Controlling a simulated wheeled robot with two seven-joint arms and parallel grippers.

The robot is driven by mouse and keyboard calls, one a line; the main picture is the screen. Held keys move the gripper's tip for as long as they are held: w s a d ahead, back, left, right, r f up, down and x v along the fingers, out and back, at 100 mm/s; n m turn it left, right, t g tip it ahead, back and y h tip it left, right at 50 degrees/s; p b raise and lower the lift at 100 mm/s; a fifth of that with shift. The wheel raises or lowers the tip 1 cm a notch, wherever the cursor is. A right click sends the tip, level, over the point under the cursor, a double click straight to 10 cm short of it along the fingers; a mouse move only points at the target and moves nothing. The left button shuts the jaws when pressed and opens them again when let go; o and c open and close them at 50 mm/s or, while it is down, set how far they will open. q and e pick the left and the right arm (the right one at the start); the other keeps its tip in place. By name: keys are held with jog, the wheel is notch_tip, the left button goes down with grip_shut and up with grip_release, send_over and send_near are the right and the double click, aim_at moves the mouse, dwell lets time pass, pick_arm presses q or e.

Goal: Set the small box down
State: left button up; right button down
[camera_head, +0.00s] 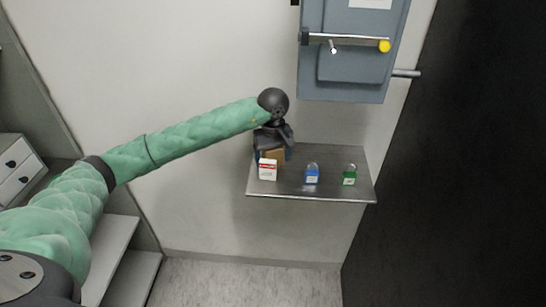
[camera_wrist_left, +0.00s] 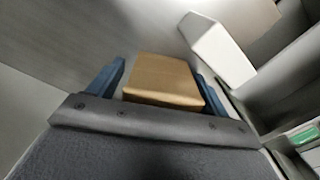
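The small box is plain brown cardboard. In the left wrist view the small box (camera_wrist_left: 163,80) lies between the two blue fingers of my left gripper (camera_wrist_left: 160,70), with a narrow gap showing on either side. In the head view my left gripper (camera_head: 273,149) points down over the left end of a metal shelf (camera_head: 325,188). The small box (camera_head: 274,154) shows there only in part, below the gripper and behind a white carton. It appears to be on the shelf, but its underside is hidden. My right gripper is not in view.
The white carton with red marking (camera_head: 268,170) stands in front of the small box. A blue padlock (camera_head: 312,174) and a green padlock (camera_head: 349,175) stand further right on the shelf. A grey wall cabinet (camera_head: 350,65) hangs above. Open shelf surface lies between these items.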

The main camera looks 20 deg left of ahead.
pick_arm(q)
jog(key=shift+r, duration=0.2)
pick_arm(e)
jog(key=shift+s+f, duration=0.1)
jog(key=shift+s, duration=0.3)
